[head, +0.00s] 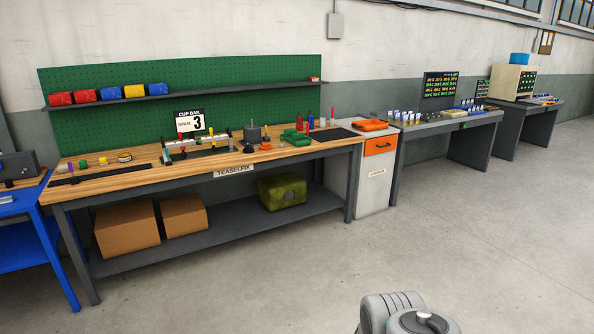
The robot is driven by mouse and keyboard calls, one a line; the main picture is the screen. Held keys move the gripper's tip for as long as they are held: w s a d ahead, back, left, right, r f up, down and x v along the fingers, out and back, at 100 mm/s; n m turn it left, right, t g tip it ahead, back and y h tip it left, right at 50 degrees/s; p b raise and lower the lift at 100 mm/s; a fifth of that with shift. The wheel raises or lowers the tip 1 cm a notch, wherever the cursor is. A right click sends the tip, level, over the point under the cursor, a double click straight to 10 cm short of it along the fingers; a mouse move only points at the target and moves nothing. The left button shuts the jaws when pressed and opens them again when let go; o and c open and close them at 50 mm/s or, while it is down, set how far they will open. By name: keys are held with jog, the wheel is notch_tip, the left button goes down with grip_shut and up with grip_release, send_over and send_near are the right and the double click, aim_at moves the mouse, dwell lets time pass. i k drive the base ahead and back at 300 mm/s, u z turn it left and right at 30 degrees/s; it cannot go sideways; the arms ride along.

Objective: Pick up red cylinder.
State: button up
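A small upright red cylinder-like object (311,122) stands near the right end of the long wooden workbench (140,180), in front of the green pegboard. Other small red items are also on this bench, so I cannot tell for certain which one is the red cylinder. My gripper is not in view. Only grey rounded parts of my own arm show at the bottom edge, right of centre, well away from the bench.
Red, blue and yellow bins (110,94) sit on the shelf. Cardboard boxes (127,228) and a green-yellow case (283,192) rest on the bench's lower shelf. A cabinet with an orange drawer (380,146) adjoins the bench. Floor in front is clear.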

aim_at(299, 127)
jog(key=z, duration=0.55)
jog(key=i, duration=4)
jog(key=u, duration=0.55)
jog(key=i, duration=0.25)
jog(key=u, duration=0.3)
